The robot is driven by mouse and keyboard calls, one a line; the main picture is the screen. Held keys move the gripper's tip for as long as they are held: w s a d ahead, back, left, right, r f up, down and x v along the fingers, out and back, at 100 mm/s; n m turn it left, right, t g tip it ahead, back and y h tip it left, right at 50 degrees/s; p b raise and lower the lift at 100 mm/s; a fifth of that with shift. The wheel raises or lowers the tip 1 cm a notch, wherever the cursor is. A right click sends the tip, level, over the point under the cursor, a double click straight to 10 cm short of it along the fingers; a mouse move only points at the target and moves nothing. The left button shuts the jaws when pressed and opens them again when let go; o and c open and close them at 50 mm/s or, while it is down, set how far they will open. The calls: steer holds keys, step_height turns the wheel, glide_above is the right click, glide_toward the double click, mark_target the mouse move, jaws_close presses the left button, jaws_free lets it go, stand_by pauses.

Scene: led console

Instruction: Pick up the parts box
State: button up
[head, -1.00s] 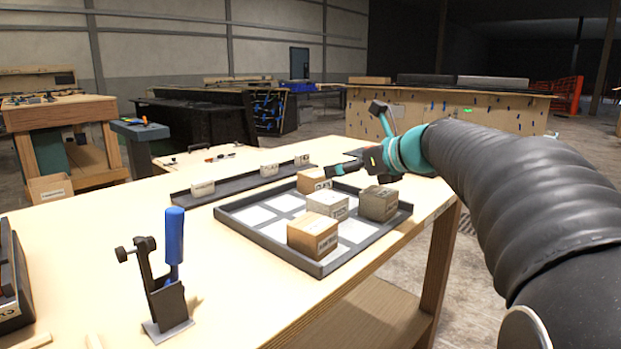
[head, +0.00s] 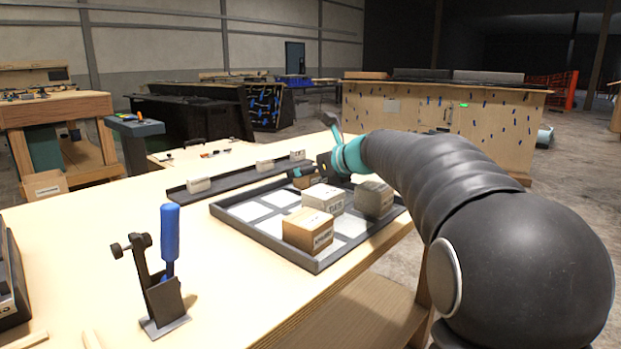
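Several small cardboard boxes stand on a black-rimmed tray (head: 285,252) with white squares. A tan box (head: 308,232) is at the front, a paler box (head: 324,199) is behind it, and a grey-brown box (head: 373,199) is at the right. A further box (head: 303,181) at the back is largely hidden by my gripper (head: 304,172). I cannot tell which is the parts box, as the labels are too small to read surely. My gripper is low at the back box; its fingers are small and dark, and contact is unclear.
A dark rail (head: 235,178) with small white label cards runs behind the tray. A toggle clamp with a blue handle (head: 170,235) stands at the front left of the wooden table (head: 90,240). The table between clamp and tray is clear.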

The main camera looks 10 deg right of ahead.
steer(key=shift+x, duration=0.75)
steer(key=c, duration=1.1)
steer(key=shift+o, duration=0.2)
steer(key=shift+r, duration=0.1)
